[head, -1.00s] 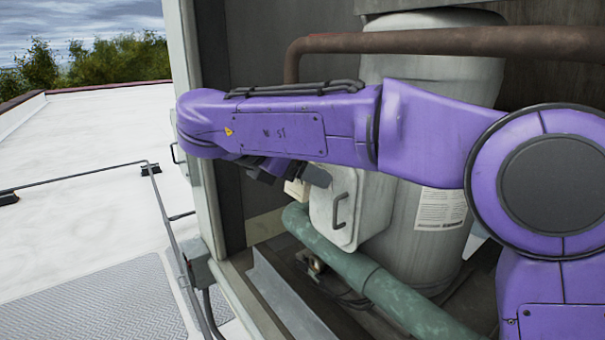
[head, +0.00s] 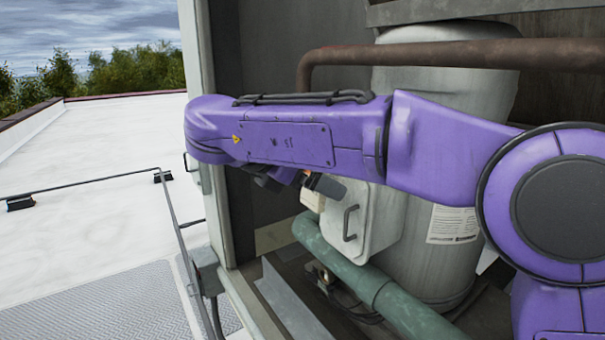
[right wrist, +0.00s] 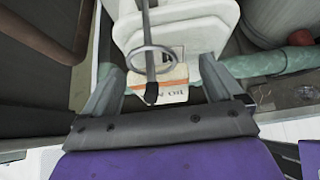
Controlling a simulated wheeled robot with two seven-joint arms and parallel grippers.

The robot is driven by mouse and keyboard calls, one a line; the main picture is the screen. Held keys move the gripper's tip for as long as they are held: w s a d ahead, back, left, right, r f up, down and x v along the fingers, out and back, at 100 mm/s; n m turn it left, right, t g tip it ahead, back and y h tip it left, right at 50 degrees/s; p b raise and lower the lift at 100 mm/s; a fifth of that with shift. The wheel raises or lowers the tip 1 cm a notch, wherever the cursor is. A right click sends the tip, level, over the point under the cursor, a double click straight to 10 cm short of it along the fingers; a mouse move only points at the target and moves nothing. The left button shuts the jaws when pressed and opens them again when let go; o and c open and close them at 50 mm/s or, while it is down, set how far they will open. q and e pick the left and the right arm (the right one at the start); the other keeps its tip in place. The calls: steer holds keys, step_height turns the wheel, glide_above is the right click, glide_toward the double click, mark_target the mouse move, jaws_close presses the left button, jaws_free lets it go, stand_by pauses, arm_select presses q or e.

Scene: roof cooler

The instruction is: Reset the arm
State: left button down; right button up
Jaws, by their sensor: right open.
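My right arm's purple links cross the head view from the right and reach to the left. My right gripper (head: 325,186) hangs under the wrist, its dark fingers partly hidden, close to a pale grey box with a handle (head: 377,222). In the right wrist view the two grey fingers of the right gripper (right wrist: 163,66) stand wide apart. A white and orange item lettered OIL (right wrist: 170,92) shows between and beyond them, behind a dark rod with a ring (right wrist: 152,60). I cannot tell whether anything touches the fingers. My left gripper is not in view.
A green pipe (head: 385,292) runs below the box. A large grey tank (head: 440,240) stands behind the arm, and a rusty pipe (head: 420,56) passes above it. The cabinet's post (head: 200,130) stands at the left. The white roof (head: 80,150) beyond is open, with a low rail.

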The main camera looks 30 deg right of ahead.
steer(key=v, duration=0.9)
steer(key=shift+a, duration=0.3)
